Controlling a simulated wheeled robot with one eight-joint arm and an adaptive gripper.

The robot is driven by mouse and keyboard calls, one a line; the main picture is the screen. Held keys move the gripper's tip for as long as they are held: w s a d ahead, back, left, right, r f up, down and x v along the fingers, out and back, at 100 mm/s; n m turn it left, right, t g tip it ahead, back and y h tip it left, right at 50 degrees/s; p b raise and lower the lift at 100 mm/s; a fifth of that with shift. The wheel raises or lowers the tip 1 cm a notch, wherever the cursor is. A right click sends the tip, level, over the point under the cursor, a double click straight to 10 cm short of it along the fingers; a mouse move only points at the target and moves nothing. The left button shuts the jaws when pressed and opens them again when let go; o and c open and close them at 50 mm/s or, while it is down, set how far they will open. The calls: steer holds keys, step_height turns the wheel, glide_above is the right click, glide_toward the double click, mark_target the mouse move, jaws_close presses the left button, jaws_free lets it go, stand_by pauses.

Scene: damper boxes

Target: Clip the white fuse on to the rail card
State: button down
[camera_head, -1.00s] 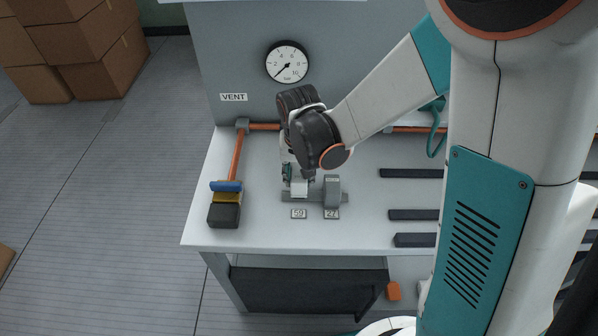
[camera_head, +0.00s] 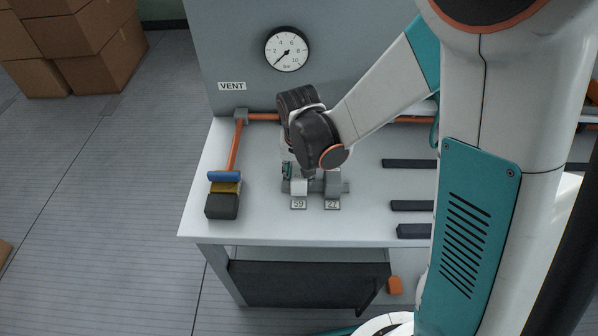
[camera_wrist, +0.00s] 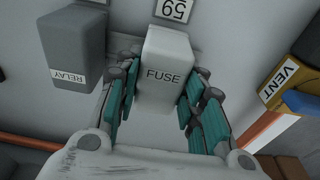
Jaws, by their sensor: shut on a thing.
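The white fuse (camera_head: 299,187), marked FUSE in the wrist view (camera_wrist: 165,72), stands upright at the left part of the grey rail (camera_head: 346,187), behind the label 59 (camera_head: 298,204). My gripper (camera_head: 301,174) is above it; in the wrist view its teal-padded fingers (camera_wrist: 158,88) are shut on both sides of the fuse. The fuse's underside is hidden, so I cannot tell whether it is clipped on the rail. A grey relay (camera_head: 332,184) sits on the rail to the right; it is at the left in the wrist view (camera_wrist: 74,45).
A VENT lever with a blue band (camera_head: 223,176) and an orange pipe (camera_head: 236,147) stand left of the rail. Dark bars (camera_head: 410,163) lie on the right of the white bench (camera_head: 260,229). A pressure gauge (camera_head: 286,49) is on the back panel.

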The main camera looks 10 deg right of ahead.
steer(key=shift+f+b, duration=0.4)
steer(key=shift+f, duration=0.15)
steer(key=c, duration=1)
jaws_free()
steer(key=shift+r, duration=0.1)
steer(key=r, duration=0.4)
steer(key=s+r, duration=0.1)
steer(key=r, duration=0.6)
steer(key=shift+s+a+r, duration=0.15)
steer(key=shift+s+r, duration=0.2)
steer(key=s+d+r+t, duration=0.2)
steer(key=s+d, duration=0.1)
steer(key=s, duration=0.1)
steer(key=s+d+r+n+t, duration=0.1)
steer(key=s+d+r+t, duration=0.1)
steer(key=s+d+r, duration=0.1)
steer(key=s+d+r+n+t, duration=0.1)
steer(key=s+d+r, duration=0.2)
steer(key=s, duration=0.3)
steer(key=shift+s+d+t, duration=0.2)
steer(key=shift+d, duration=0.25)
steer(key=shift+s+d+t, duration=0.15)
steer(key=shift+d+t, duration=0.05)
steer(key=shift+d, duration=0.25)
